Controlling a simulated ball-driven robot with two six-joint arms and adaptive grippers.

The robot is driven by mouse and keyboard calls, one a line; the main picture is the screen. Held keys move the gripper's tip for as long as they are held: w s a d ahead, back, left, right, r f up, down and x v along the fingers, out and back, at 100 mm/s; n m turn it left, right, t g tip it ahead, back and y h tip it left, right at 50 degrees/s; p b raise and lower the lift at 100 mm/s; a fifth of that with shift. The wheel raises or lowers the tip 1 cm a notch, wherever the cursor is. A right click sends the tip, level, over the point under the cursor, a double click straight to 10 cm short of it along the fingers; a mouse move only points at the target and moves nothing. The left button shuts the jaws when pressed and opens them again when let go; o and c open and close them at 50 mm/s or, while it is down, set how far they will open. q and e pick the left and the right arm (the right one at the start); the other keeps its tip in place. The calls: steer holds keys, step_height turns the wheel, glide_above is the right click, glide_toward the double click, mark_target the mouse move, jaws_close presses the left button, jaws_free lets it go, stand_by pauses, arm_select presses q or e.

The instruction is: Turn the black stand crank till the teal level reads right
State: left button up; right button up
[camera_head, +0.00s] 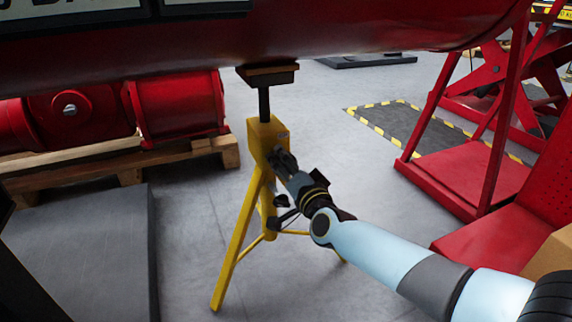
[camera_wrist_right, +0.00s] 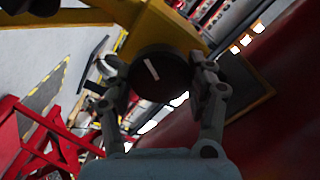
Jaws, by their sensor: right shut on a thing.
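A yellow tripod stand (camera_head: 262,130) stands on the floor, its post and dark top plate (camera_head: 268,74) up under a large red tank (camera_head: 200,50). The black stand crank (camera_wrist_right: 160,72) shows in the right wrist view as a round dark knob with a white mark, against the yellow stand body (camera_wrist_right: 165,30). My right gripper (camera_head: 279,159) reaches the stand's upper body from the right and is shut on the crank, one finger on each side in the wrist view (camera_wrist_right: 158,84). In the head view the gripper hides most of the crank. I see no teal level. My left gripper is not in view.
A red machine part (camera_head: 175,105) rests on a wooden pallet (camera_head: 75,170) at left. A grey slab (camera_head: 90,240) lies in front of it. Red steel frames (camera_head: 455,165) stand at right, beside a striped floor area (camera_head: 440,135). Grey floor around the stand is open.

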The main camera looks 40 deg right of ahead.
steer(key=o, duration=1)
steer(key=shift+f, duration=0.1)
steer(key=shift+o, duration=0.9)
steer(key=v, duration=1.2)
